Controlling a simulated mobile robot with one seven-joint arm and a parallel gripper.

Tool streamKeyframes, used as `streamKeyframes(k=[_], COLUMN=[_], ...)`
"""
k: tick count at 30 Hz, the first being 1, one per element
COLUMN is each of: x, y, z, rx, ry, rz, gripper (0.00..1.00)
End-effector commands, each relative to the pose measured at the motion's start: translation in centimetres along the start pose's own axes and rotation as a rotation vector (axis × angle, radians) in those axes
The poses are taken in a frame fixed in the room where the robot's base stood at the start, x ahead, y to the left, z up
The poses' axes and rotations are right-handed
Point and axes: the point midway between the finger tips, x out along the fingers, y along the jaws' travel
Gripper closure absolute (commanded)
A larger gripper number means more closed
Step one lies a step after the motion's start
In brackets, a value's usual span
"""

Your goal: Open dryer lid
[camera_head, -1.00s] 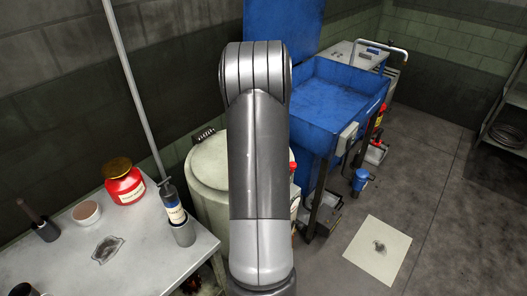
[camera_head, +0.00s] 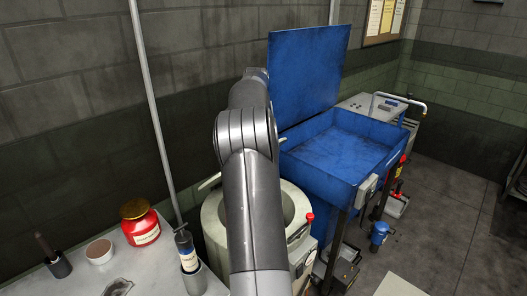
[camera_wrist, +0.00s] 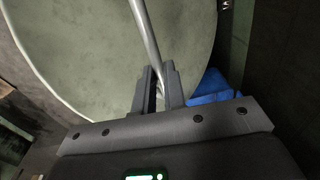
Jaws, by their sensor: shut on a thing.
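The dryer (camera_head: 212,222) is a pale, round drum behind my arm in the head view. Its top is open and the hollow inside shows to the right of my arm. The dryer lid (camera_wrist: 75,50) is a large pale disc filling much of the wrist view. A thin metal handle bar (camera_wrist: 145,28) crosses in front of it. My gripper (camera_wrist: 159,82) is shut on this bar, which passes between its fingers. In the head view my gripper is hidden behind my arm. A pale sliver left of my arm appears to be the raised lid's edge.
A blue parts washer (camera_head: 335,150) with its lid (camera_head: 308,70) raised stands close to the dryer's right. A table (camera_head: 75,265) at left holds a red jar (camera_head: 140,224), a cup (camera_head: 99,251) and a bottle (camera_head: 187,252). A wall pipe (camera_head: 152,100) rises behind.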

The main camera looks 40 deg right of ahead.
Motion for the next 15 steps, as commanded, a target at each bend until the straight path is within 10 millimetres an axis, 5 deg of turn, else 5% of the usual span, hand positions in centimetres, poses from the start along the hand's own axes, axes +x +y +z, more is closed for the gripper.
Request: streamKeyframes(k=[3, 15], x=[0.1, -1.4], y=[-2.1, -5.5], z=[0.7, 0.8], rx=[-0.011, -0.011], ry=[-0.016, -0.021], rz=[0.001, 0.004], gripper=[1.0, 1.0])
